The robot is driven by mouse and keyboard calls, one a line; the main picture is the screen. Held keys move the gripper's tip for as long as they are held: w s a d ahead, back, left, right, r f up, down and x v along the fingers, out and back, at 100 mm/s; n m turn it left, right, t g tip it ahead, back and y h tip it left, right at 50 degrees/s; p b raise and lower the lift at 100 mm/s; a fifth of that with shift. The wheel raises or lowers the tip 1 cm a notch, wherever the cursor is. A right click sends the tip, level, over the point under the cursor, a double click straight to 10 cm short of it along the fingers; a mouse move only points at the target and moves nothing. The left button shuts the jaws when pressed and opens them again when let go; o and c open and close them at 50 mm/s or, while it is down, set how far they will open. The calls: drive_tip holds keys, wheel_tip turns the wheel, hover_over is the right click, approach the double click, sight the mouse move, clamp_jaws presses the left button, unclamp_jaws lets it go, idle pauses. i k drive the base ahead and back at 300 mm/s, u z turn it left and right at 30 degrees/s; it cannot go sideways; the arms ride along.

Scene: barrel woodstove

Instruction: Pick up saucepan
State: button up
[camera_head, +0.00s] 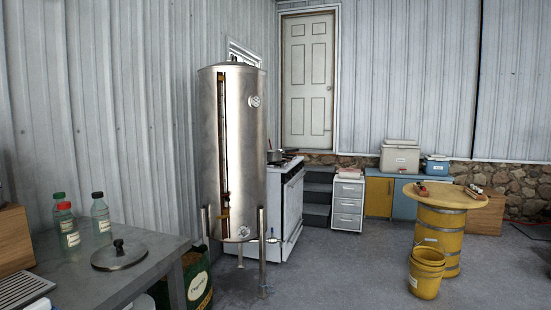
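A saucepan (275,156) sits on top of the white stove (292,205), behind the tall metal tank and partly hidden by it. It is small in the picture, and a dark handle seems to reach to the right. My gripper is not in view.
The tall metal tank (236,150) stands on legs in front of the stove. A grey table (150,270) at the lower left holds bottles and a pot lid (119,255). A yellow barrel table (440,195) and yellow bucket (426,272) stand right. The middle floor (350,265) is clear.

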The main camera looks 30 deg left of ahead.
sight(273, 155)
drive_tip(key=u, duration=0.05)
drive_tip(key=i, duration=2.45)
drive_tip(key=u, duration=0.3)
drive_tip(key=i, duration=1.8)
drive_tip(key=u, duration=1)
drive_tip(key=i, duration=1.9)
drive_tip(key=u, duration=0.6)
